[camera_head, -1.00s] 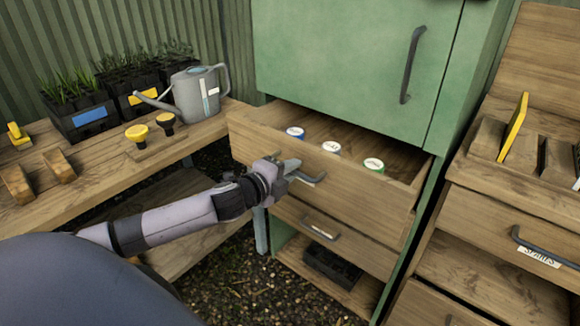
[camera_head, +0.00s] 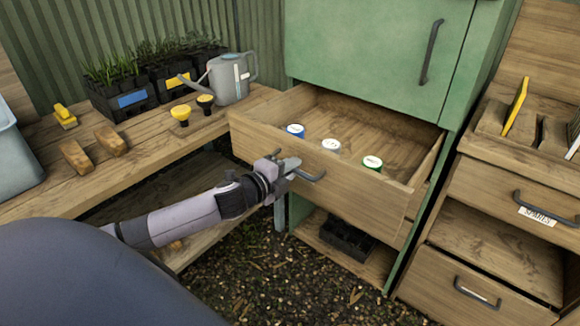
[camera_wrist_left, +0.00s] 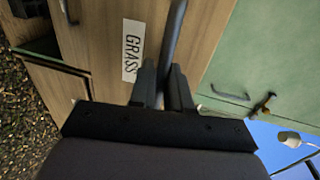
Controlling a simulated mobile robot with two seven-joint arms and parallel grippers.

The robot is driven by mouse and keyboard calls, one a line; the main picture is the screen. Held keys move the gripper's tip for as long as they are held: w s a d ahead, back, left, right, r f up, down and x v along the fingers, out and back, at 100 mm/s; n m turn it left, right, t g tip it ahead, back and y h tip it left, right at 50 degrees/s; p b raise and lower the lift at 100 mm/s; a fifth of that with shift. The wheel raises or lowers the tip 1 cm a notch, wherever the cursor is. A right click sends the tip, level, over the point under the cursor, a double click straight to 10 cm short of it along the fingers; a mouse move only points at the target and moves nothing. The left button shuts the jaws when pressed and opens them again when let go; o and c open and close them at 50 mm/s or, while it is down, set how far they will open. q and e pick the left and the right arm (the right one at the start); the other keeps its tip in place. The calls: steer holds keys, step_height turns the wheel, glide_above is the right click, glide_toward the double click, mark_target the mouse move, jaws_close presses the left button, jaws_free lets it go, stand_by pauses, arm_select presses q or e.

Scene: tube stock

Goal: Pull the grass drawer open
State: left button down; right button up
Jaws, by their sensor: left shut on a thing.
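The grass drawer (camera_head: 225,128) is a wooden drawer pulled well out of the green cabinet (camera_head: 370,55). Several round-lidded tubes stand inside it: a blue one (camera_head: 295,130), a white one (camera_head: 331,145) and a green one (camera_head: 372,163). My left gripper (camera_head: 290,165) is at the drawer front, shut on the dark bar handle (camera_head: 312,175). In the left wrist view the fingers (camera_wrist_left: 163,85) close around the handle (camera_wrist_left: 172,40), beside the GRASS label (camera_wrist_left: 132,50). My right gripper is not in view.
A wooden unit with a SPARES drawer (camera_head: 500,200) stands on the right. A black crate (camera_head: 335,235) sits on the low shelf. Gravel floor lies below.

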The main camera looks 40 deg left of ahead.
arm_select(q)
steer(key=shift+s, duration=0.3)
steer(key=c, duration=1.3)
jaws_free()
steer(key=shift+c, duration=0.2)
steer(key=v, duration=0.7)
